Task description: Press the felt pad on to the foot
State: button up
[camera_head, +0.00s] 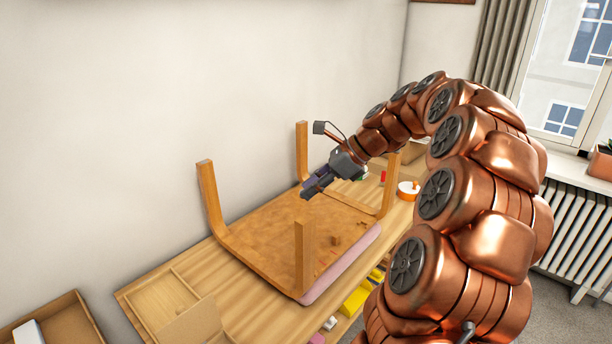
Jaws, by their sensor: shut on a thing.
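A wooden stool or chair lies upside down on the bench, its brown underside (290,225) facing up and its legs pointing up. The foot of the near leg (304,250) is at that leg's upper end. My gripper (308,191) reaches in from the right and is tilted down to the left, with its tips just above this near foot. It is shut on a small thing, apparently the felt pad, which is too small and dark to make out. I cannot tell whether it touches the foot. The left leg (211,200) and the back leg (301,150) stand clear of the gripper.
The wooden bench (245,310) runs along the wall. A shallow tray (165,300) lies at its left end, and an open box (55,325) is at lower left. An orange-and-white round item (408,190) sits behind the stool. Yellow items (355,300) show below the bench.

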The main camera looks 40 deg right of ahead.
aim_at(301, 218)
jog(key=shift+a, duration=0.15)
jog(key=shift+p, duration=0.35)
jog(key=shift+f+b, duration=0.7)
jog(key=shift+f, duration=1.85)
jog(key=shift+p, duration=0.9)
jog(key=shift+f, duration=0.8)
jog(key=shift+c, duration=0.2)
jog(key=o, duration=0.8)
jog(key=shift+o, duration=0.2)
